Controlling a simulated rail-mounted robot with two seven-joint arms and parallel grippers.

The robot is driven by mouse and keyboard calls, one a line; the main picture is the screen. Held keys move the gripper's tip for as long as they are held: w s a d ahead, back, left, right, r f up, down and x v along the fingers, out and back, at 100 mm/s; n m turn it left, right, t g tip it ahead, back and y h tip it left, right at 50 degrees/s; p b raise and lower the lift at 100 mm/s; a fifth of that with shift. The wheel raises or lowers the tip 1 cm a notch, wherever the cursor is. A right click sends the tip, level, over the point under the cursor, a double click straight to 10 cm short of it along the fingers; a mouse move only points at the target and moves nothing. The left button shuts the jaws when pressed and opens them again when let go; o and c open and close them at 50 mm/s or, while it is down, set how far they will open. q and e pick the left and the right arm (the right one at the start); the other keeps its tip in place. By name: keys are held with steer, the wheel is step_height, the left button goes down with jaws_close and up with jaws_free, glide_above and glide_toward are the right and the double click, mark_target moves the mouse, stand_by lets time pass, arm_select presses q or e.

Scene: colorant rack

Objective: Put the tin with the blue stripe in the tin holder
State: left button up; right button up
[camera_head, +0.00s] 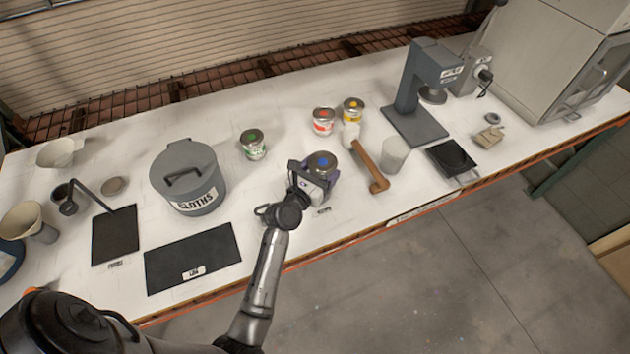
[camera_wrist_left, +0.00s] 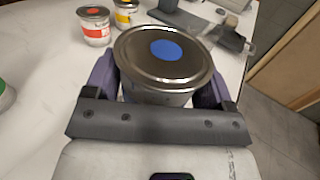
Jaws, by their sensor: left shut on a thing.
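The tin with the blue dot on its lid (camera_head: 322,160) is upright between the fingers of my left gripper (camera_head: 318,172), over the front middle of the bench. In the left wrist view the tin's lid and blue dot (camera_wrist_left: 165,50) show clearly, with a purple finger against each side. The gripper is shut on the tin. Its stripe is mostly hidden, and I cannot tell whether its base touches the bench. I cannot tell for sure which fixture is the tin holder. My right gripper is not in view.
A green tin (camera_head: 252,145), red tin (camera_head: 323,121) and yellow tin (camera_head: 353,110) stand behind. A wooden-handled mallet (camera_head: 372,170) and a pale cup (camera_head: 395,154) are to the right. A grey press (camera_head: 418,90) stands farther right; a cloths bin (camera_head: 188,180) and dark mat (camera_head: 193,258) are left.

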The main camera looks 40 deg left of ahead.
arm_select(q)
steer(key=y+p, duration=0.1)
steer(key=a+n+y+p, duration=0.2)
steer(key=shift+w+a+f+g, duration=0.2)
steer(key=shift+w+f+g, duration=0.1)
steer(key=shift+f, duration=0.05)
steer(key=shift+a+f+y, duration=0.2)
steer(key=shift+f+y, duration=0.1)
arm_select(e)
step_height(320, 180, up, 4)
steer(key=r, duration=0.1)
arm_select(q)
step_height(320, 180, down, 4)
steer(key=b, duration=0.3)
steer(key=shift+b, duration=0.35)
steer(key=shift+f+b, duration=1.9)
steer(key=shift+f, duration=0.1)
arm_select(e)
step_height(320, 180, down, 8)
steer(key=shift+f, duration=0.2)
arm_select(q)
steer(key=shift+f, duration=0.1)
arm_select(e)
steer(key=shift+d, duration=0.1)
